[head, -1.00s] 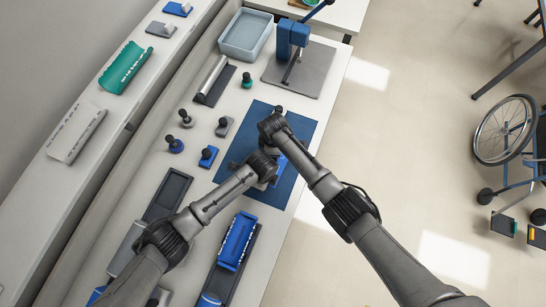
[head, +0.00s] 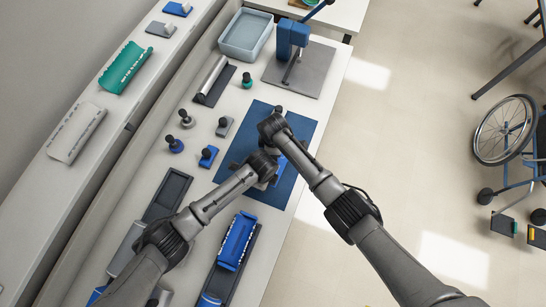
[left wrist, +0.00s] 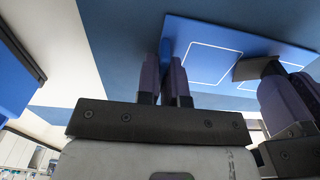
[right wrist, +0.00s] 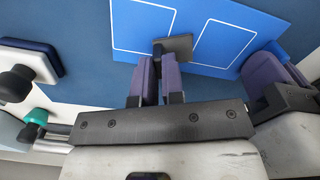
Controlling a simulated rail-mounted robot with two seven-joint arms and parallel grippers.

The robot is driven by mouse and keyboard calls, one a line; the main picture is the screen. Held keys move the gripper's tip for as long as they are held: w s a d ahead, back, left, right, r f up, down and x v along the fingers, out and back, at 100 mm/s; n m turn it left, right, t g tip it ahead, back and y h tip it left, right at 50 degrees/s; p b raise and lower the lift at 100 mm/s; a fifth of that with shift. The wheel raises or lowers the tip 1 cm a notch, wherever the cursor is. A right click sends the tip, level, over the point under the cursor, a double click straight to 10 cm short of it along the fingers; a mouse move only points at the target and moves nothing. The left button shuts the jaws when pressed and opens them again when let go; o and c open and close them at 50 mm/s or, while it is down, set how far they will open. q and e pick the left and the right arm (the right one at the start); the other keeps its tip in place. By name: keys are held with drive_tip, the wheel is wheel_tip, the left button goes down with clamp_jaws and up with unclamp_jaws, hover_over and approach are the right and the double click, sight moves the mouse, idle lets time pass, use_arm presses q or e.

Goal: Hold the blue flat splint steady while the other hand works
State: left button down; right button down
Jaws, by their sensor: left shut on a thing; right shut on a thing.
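The blue flat splint (left wrist: 210,35) carries white rectangular outlines and lies over the darker blue mat. My left gripper (left wrist: 170,72) is shut on its near edge, in the left wrist view; in the head view this gripper (head: 264,166) covers part of the splint. My right gripper (right wrist: 158,70) is shut on a small dark grey block (right wrist: 178,46), which is over the splint between two outlines. I cannot tell whether the block touches the surface. In the head view the right gripper (head: 273,128) hides most of the splint and the block.
The blue mat (head: 305,127) lies under the work. Several knobbed blocks, including a blue one (head: 208,156), stand left of it. A press (head: 292,40) and a tray (head: 246,35) stand at the back. A blue toothed piece (head: 238,240) lies in front, near my left arm.

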drive_tip(key=shift+r, duration=0.2)
wheel_tip(320, 180, up, 9)
idle(1.1)
drive_tip(key=shift+f, duration=0.1)
use_arm(q)
drive_tip(key=c, duration=1.2)
unclamp_jaws()
wheel_tip(320, 180, up, 12)
